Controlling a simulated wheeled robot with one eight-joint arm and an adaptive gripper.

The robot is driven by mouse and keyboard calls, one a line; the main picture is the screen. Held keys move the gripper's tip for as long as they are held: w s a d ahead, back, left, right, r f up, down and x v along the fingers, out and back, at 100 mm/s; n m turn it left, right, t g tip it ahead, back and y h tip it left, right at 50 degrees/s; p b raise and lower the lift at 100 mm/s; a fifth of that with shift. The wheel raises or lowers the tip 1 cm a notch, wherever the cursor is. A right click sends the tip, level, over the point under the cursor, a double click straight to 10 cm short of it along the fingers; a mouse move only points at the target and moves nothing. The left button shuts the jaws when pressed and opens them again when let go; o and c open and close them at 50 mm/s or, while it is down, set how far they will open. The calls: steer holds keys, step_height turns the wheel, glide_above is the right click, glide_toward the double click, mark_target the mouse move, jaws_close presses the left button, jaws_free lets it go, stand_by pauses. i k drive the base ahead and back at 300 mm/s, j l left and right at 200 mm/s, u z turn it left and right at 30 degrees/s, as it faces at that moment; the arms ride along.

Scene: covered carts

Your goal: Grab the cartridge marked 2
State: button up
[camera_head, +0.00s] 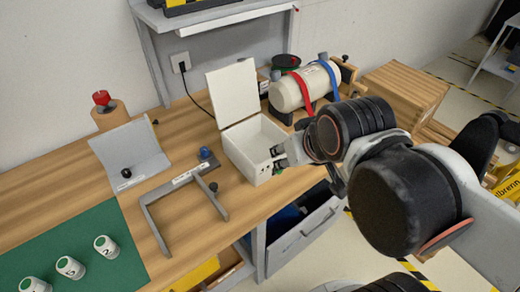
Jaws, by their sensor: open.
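One is the right cartridge (106,247), one the middle cartridge (70,267), and one the left cartridge (36,285), near the bottom edge. Each has a dark mark on its side, too small for me to read surely, so I cannot tell which is marked 2. My gripper (278,160) is open, at the right wall of the open white box, well to the right of and beyond the cartridges. No cartridge shows in it. My wrist partly hides the area behind it.
The white box (240,150) has its lid raised. A grey angled frame (160,222) with a blue knob lies between box and mat (70,235). A curved grey stand (130,155) is behind the mat.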

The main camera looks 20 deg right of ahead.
mark_target(103, 245)
steer(key=u, duration=1.65)
steer(key=k+j+u, duration=0.15)
steer(key=j+u, duration=0.2)
steer(key=j, duration=0.2)
steer(key=j+u, duration=0.3)
steer(key=j, duration=0.2)
steer(key=l, duration=0.25)
